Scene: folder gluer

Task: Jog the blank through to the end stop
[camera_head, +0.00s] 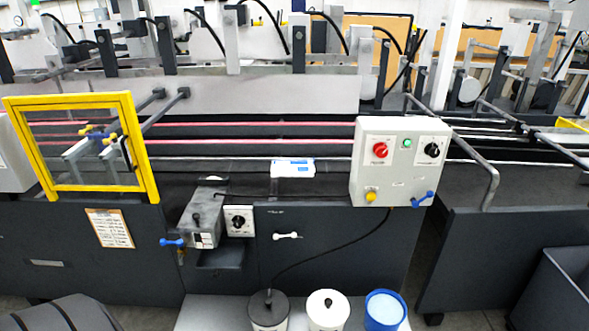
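A small flat white piece with blue print, which looks like the blank (293,167), lies on the dark conveyor bed behind the machine's front edge. It is left of the control box (398,145). I cannot tell which part is the end stop. Neither of my grippers is in view.
A yellow-framed guard (146,150) stands at the left. A grey unit (205,215) and a second dial (238,221) sit on the front. Several pots, one blue-rimmed (384,310), stand on a low bench. A dark bin (555,290) is at lower right.

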